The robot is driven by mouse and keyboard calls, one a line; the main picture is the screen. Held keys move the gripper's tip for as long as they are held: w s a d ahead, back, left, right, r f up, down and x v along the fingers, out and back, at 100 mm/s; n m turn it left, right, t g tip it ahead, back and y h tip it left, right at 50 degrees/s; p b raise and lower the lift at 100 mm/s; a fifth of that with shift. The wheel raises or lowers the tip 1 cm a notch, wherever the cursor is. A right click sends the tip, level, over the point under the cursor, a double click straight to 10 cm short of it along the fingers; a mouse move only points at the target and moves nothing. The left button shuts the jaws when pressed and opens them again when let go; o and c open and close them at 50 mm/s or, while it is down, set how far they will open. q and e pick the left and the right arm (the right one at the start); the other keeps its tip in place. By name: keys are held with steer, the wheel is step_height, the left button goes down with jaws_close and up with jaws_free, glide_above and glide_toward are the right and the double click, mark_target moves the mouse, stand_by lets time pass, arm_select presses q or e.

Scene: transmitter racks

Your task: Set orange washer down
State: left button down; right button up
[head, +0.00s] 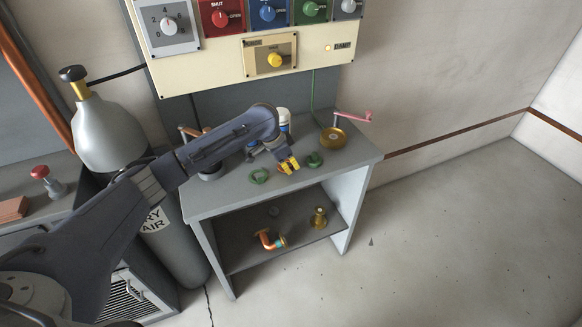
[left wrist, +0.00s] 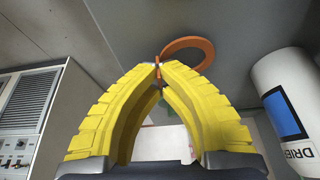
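The orange washer (left wrist: 187,41) is a thin ring at the fingertips of my left gripper (left wrist: 159,66) in the left wrist view. The two yellow fingers close together on one edge of it, and the ring sticks out beyond them to the right. In the head view my left gripper (head: 289,165) is low over the top of the grey bench (head: 222,203), between two green rings (head: 259,176) (head: 314,160). The washer is too small there to make out clearly, and I cannot tell whether it touches the bench. My right gripper is not in view.
A brass dish with a pink crank (head: 334,138) stands at the bench's right. A white canister (left wrist: 285,95) stands beside the gripper. A pipe elbow (head: 268,240) and a brass fitting (head: 319,217) sit on the lower shelf. A gas cylinder (head: 108,132) stands left; a control panel (head: 215,62) hangs behind.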

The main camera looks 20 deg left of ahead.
arm_select(q)
steer(key=shift+f, duration=0.3)
steer(key=c, duration=2.1)
jaws_free()
steer(key=o, duration=0.5)
steer(key=shift+r, duration=0.1)
steer(key=v, duration=1.2)
